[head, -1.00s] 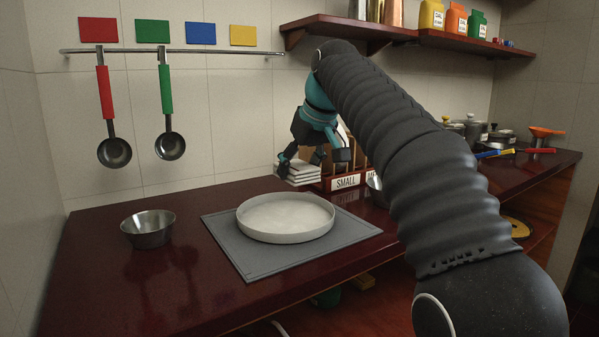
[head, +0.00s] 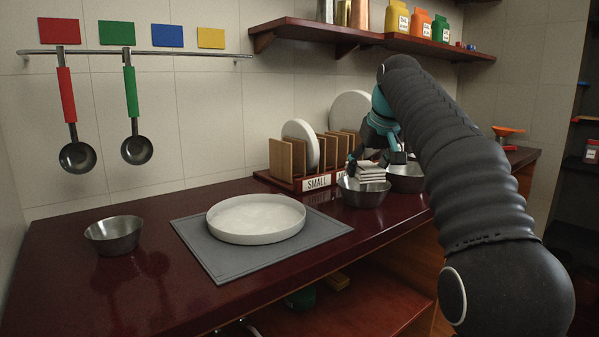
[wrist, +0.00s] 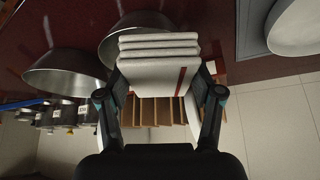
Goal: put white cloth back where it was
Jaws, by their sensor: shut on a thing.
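The white cloth (head: 371,172) is a folded stack, held above or just behind a metal bowl in the head view; I cannot tell the gap. In the wrist view the cloth (wrist: 158,72) shows several layers and a red stripe. My gripper (head: 379,160) is shut on it, with one finger on each side of the stack in the wrist view (wrist: 160,95).
Two metal bowls (head: 362,195) (head: 407,180) stand close below the gripper. A wooden plate rack (head: 283,160) labelled SMALL stands behind. A white round dish (head: 256,238) sits on a grey mat (head: 205,250). Another bowl (head: 114,236) is at left. A shelf (head: 330,32) hangs above.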

